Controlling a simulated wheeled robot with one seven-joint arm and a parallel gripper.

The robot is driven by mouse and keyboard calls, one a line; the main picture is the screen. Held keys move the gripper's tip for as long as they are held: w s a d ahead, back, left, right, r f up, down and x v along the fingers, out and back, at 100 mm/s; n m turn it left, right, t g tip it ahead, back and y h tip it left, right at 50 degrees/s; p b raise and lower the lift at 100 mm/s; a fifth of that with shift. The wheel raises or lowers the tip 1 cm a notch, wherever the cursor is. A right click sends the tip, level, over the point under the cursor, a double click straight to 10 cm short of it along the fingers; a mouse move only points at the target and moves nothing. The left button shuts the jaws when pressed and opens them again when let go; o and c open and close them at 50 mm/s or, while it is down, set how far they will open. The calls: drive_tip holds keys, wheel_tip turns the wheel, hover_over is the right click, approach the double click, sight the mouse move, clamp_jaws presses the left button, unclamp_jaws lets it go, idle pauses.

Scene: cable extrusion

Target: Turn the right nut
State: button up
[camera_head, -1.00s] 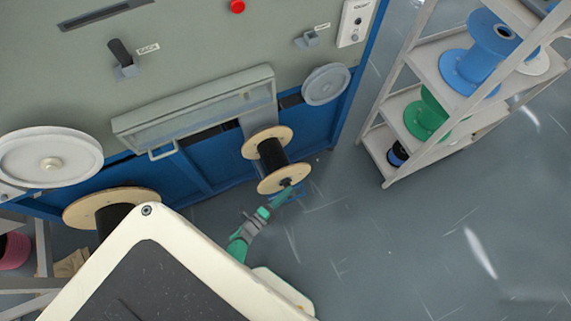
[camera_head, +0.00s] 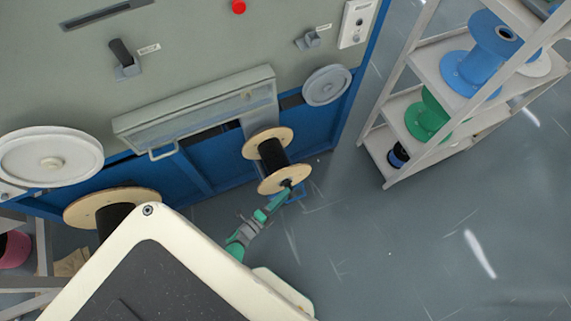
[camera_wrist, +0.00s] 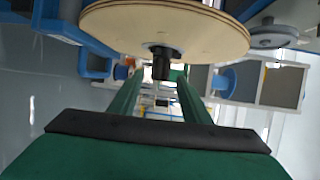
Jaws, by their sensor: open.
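The right nut (camera_wrist: 161,65) is a small black cylinder at the centre of the round wooden flange (camera_wrist: 190,30) of a spool in the wrist view. In the head view, the nut (camera_head: 286,184) shows small and dark on the near end of the right spool, whose black core (camera_head: 272,155) sits between two wooden discs. My green gripper (camera_wrist: 160,98) is open, its two fingers apart on either side of the nut as seen by the wrist camera. In the head view my gripper (camera_head: 281,196) reaches up to the spool's near face; contact with the nut cannot be told.
A blue and grey machine (camera_head: 200,90) stands behind the spool. Another wooden spool (camera_head: 110,205) is at left, partly hidden. A rack (camera_head: 400,115) with blue and green spools stands at right. The floor (camera_head: 400,250) between is clear.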

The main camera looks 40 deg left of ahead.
drive_tip(key=s+a, duration=0.1)
drive_tip(key=s, duration=0.8)
drive_tip(key=shift+s+r, duration=0.15)
drive_tip(key=shift+r, duration=0.2)
drive_tip(key=shift+a, duration=0.1)
